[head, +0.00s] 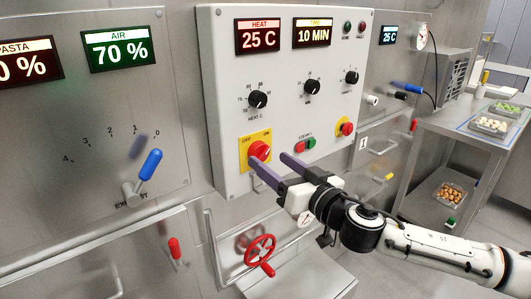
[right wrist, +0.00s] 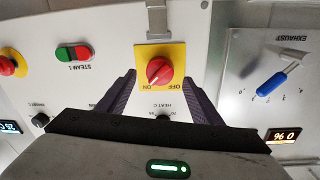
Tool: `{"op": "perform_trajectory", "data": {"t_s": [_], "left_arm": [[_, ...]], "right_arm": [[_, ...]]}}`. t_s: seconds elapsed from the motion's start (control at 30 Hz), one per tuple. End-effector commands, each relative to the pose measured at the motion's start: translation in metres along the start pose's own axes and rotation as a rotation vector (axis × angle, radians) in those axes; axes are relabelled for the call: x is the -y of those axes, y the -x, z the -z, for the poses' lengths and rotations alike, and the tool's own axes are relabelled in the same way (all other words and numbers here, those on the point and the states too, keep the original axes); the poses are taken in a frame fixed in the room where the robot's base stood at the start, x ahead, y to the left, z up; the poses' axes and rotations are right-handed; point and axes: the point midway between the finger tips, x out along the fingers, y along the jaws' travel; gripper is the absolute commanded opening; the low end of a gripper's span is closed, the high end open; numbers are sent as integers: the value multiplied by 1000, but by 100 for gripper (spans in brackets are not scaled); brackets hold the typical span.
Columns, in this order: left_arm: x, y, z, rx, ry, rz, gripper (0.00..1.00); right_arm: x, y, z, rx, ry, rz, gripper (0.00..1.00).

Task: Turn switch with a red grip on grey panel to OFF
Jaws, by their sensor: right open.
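The switch with a red grip (head: 260,149) sits on a yellow plate (head: 246,160) at the lower left of the grey panel (head: 228,107). In the right wrist view, which is upside down, the red grip (right wrist: 158,71) shows a white mark pointing toward ON. My right gripper (head: 271,161) is open, its two dark fingers reaching toward the switch from the lower right. In the wrist view the fingers stand on either side of the red grip, with gaps; contact is not visible. My left gripper is not in view.
Red and green STEAM buttons (head: 304,144) and another red knob on yellow (head: 345,127) are to the right. Black dials (head: 257,99) are above. A blue lever (head: 151,165) is left; a red valve wheel (head: 260,249) is below.

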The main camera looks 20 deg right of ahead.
Motion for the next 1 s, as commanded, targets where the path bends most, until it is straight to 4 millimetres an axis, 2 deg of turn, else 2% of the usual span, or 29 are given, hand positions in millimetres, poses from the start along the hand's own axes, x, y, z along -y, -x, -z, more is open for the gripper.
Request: {"op": "perform_trajectory", "data": {"t_s": [0.1,0.23,0.6,0.83,1.0], "left_arm": [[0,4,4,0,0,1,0],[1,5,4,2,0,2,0],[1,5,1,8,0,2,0],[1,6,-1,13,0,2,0],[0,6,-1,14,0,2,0]], "right_arm": [[0,-20,2,-2,0,-1,60],[0,-32,1,0,0,0,60],[0,-37,-1,1,0,0,60],[0,-37,-1,1,0,0,21],[0,-37,-1,1,5,-1,19]]}}
